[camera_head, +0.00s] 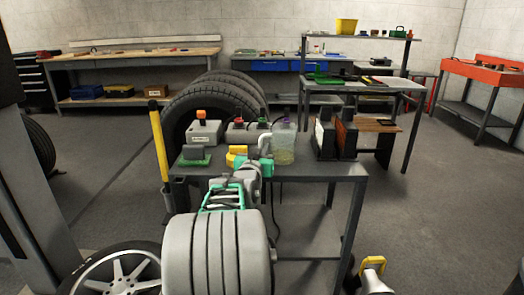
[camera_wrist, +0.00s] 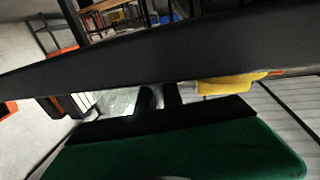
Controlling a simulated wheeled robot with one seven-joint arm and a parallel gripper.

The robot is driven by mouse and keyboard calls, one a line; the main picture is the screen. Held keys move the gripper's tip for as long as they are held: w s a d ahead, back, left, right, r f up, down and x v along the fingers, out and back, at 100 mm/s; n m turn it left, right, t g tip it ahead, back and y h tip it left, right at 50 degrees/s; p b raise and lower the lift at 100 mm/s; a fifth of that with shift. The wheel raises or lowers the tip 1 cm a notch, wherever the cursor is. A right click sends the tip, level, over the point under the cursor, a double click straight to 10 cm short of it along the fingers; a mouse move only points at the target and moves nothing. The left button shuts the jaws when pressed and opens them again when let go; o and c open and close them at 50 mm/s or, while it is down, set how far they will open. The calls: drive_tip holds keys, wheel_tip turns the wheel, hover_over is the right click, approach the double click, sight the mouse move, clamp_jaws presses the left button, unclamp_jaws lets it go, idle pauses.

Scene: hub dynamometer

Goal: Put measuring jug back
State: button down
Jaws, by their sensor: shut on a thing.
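The measuring jug (camera_head: 284,143) is a clear, upright vessel with a yellowish tint low down and a white handle on its left side. It is at the grey workbench (camera_head: 330,172); I cannot tell whether its base touches the top. My gripper (camera_head: 265,158) reaches in from the front and is shut on the jug at its handle side. In the wrist view my dark fingers (camera_wrist: 158,98) are close together, with part of the pale clear jug (camera_wrist: 118,102) beside them. A dark bar across that view hides much of the jug.
Left of the jug stand a grey box with an orange top (camera_head: 204,131), a green-based block (camera_head: 195,157) and a yellow item (camera_head: 237,154). Dark upright units (camera_head: 335,138) stand to its right. The bench's front right top is clear. Tyres (camera_head: 215,100) stand behind.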

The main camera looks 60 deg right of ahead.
drive_tip(key=c, duration=1.5)
unclamp_jaws()
